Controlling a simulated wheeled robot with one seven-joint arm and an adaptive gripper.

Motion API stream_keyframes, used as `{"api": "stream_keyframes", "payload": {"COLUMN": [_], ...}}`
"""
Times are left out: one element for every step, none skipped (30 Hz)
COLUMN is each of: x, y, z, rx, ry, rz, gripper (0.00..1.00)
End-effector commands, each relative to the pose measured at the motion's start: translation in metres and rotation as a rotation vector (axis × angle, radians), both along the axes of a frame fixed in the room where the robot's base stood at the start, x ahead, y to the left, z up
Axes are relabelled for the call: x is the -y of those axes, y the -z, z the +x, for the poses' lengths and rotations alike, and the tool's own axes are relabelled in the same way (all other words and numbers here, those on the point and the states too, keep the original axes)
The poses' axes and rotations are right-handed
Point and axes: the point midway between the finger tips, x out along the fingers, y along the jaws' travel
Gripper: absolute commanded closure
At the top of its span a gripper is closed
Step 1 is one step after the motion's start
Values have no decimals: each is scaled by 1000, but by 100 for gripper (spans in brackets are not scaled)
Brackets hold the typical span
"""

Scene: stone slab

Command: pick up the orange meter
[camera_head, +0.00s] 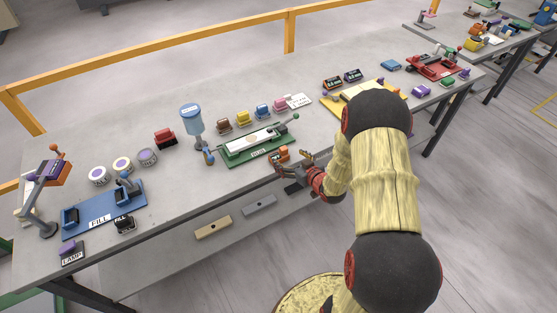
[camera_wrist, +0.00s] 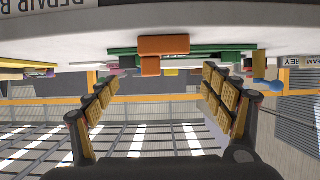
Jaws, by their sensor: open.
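The orange meter (camera_head: 278,155) sits on the grey slab near its front edge, by the front right corner of the green fixture. In the wrist view, which looks upside down, the orange meter (camera_wrist: 163,45) shows ahead, roughly centred between the fingers. My gripper (camera_head: 286,172) is just in front of the meter at the slab's front edge. It is open in the wrist view (camera_wrist: 161,85), with its padded fingers wide apart and nothing between them. The meter's lower part cannot be made out well in the head view.
The green fixture (camera_head: 250,150) with a white top and a lever lies just behind the meter. A blue-topped dispenser (camera_head: 191,120) stands to its left. Small coloured blocks line the back.

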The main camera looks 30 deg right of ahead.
Motion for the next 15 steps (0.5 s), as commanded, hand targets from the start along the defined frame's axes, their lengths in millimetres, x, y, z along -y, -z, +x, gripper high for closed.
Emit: {"api": "stream_keyframes", "payload": {"x": [-1, -1, -2, -2, -2, -2, -2, -3, -4, -5, -6, -7, -8, -10, -11], "y": [0, 1, 4, 5, 6, 8, 9, 10, 12, 13, 14, 17, 19, 21, 23], "z": [4, 6, 10, 13, 16, 20, 22, 25, 28, 31, 35, 40, 44, 48, 53], "rx": [5, 6, 4, 4, 4, 4, 3, 3, 3, 3, 4, 4, 3, 2, 2], "ry": [-1, -2, -2, -1, -1, 0, 0, 0, -1, -1, -1, 0, -1, -2, -1], "rz": [2, 3, 4, 3, 3, 2, 3, 3, 3, 3, 3, 2, 3, 3, 3], "gripper": [18, 18, 18, 18, 18, 18, 18, 18, 18, 18, 18, 18, 18, 18, 18]}}
